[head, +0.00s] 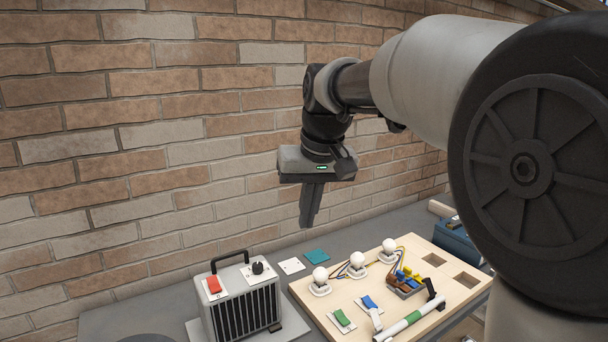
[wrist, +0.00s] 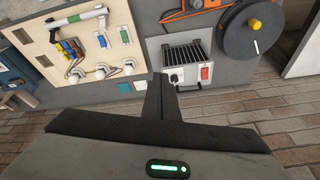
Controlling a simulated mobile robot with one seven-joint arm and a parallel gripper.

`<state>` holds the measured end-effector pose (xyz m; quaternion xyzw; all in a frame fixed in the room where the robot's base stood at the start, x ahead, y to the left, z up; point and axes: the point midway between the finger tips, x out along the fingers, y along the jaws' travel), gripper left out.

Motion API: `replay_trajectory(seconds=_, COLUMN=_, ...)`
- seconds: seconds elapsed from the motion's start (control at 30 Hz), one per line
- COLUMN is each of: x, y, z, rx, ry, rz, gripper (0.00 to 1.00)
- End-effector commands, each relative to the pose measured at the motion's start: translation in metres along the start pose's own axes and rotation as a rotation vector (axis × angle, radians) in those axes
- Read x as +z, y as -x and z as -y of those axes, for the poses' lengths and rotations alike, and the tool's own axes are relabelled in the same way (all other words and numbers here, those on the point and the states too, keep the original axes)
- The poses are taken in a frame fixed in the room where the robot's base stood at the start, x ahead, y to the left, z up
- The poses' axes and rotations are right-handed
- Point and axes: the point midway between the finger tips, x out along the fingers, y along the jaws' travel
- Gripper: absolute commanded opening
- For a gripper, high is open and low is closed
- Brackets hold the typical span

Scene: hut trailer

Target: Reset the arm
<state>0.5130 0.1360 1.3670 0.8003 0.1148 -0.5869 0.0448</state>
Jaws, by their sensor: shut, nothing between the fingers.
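My gripper (head: 309,222) hangs at the end of my arm with its fingers pointing down. It is in the air, near the brick wall and above the back of the workbench. The two dark fingers lie together with no visible gap, and nothing is held. In the wrist view my gripper (wrist: 162,82) also shows its fingers closed, between the wooden board and the grey box. My arm comes in from the right in the head view, with its elbow joint filling the right side.
A grey box (head: 234,276) with a handle, red switch and black knob stands on the grey bench (head: 120,318). A wooden board (head: 455,292) carries several bulbs, switches and wires. A brick wall (head: 140,130) rises behind. A dark reel (wrist: 252,30) lies past the box.

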Motion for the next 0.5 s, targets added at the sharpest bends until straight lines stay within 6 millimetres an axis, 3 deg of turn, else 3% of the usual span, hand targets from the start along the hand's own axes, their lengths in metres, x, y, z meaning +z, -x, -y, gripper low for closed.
replay_trajectory(seconds=0.03, x=0.025, y=0.017, z=-0.015, rx=0.006, ry=-0.027, rz=-0.023, gripper=0.00)
replay_trajectory(seconds=0.2, x=0.111, y=0.045, z=-0.048, rx=0.041, ry=-0.095, rz=-0.085, gripper=0.00)
replay_trajectory(seconds=0.4, x=0.209, y=0.043, z=-0.070, rx=0.101, ry=-0.158, rz=-0.149, gripper=0.00)
replay_trajectory(seconds=0.5, x=0.243, y=0.035, z=-0.074, rx=0.126, ry=-0.178, rz=-0.169, gripper=0.00)
